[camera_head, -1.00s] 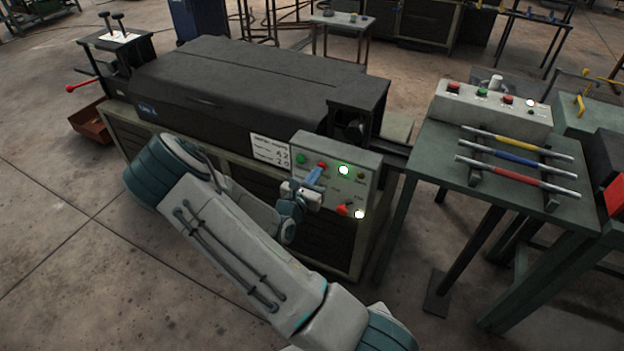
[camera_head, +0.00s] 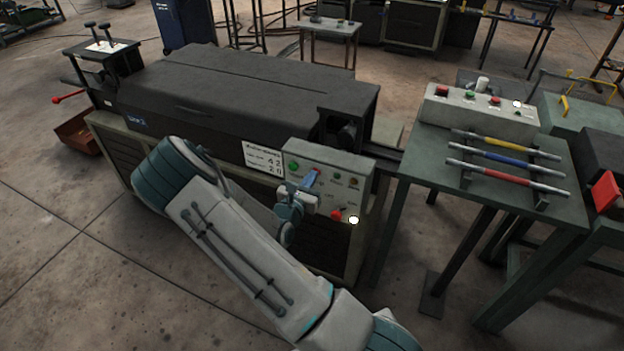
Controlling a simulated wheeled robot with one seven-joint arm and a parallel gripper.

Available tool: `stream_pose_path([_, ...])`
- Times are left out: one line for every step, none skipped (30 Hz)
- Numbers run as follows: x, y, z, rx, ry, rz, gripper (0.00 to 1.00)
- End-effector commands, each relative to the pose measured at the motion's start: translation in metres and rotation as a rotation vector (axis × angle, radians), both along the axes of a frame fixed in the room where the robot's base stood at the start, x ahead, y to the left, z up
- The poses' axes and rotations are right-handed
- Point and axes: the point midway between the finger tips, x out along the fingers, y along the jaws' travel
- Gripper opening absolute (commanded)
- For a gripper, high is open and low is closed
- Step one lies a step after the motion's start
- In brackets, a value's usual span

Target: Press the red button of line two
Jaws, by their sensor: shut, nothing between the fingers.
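My gripper (camera_head: 313,181) is shut and empty, its blue fingertips at the upper row of the control panel (camera_head: 365,170) on the dark machine. The tips overlap the red button (camera_head: 317,171) and partly hide it; I cannot tell for sure whether they touch it. A green button (camera_head: 293,166) sits left of it. An unlit lamp (camera_head: 338,175) is to its right. Lower on the panel are a red control (camera_head: 336,214) and a lit white lamp (camera_head: 353,219).
A second control box (camera_head: 475,112) with red and green buttons and a lit white lamp stands on the green table (camera_head: 420,158) at right. Red, blue and yellow bars lie on a rack there. The long dark machine (camera_head: 240,85) stands behind my arm. Floor at left is clear.

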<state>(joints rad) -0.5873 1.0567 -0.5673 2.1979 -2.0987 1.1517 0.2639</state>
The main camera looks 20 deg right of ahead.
Motion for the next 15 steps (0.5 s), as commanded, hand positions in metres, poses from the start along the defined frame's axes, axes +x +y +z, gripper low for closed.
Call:
stream_pose_path([0.001, -0.005, 0.005, -0.005, -0.014, -0.008, 0.00])
stream_pose_path([0.001, -0.004, 0.005, -0.005, -0.014, -0.009, 0.00])
stream_pose_path([0.000, -0.003, 0.006, -0.005, -0.014, -0.009, 0.00])
stream_pose_path([-0.001, -0.001, 0.006, -0.005, -0.014, -0.009, 0.00])
stream_pose_path([-0.003, 0.001, 0.006, -0.005, -0.014, -0.009, 0.00])
stream_pose_path([-0.005, 0.004, 0.006, -0.005, -0.013, -0.009, 0.00])
stream_pose_path([-0.008, 0.008, 0.007, -0.005, -0.013, -0.009, 0.00])
stream_pose_path([-0.011, 0.012, 0.007, -0.005, -0.011, -0.009, 0.00])
stream_pose_path([-0.015, 0.018, 0.006, -0.004, -0.009, -0.008, 0.00])
stream_pose_path([-0.018, 0.023, 0.006, -0.004, -0.008, -0.009, 0.00])
stream_pose_path([-0.022, 0.027, 0.006, -0.005, -0.007, -0.009, 0.00])
stream_pose_path([-0.029, 0.036, 0.002, -0.004, -0.006, -0.008, 0.00])
stream_pose_path([-0.034, 0.041, 0.001, -0.003, -0.006, -0.009, 0.00])
stream_pose_path([-0.039, 0.047, 0.001, -0.003, -0.004, -0.008, 0.00])
stream_pose_path([-0.045, 0.055, 0.001, -0.002, -0.005, -0.006, 0.00])
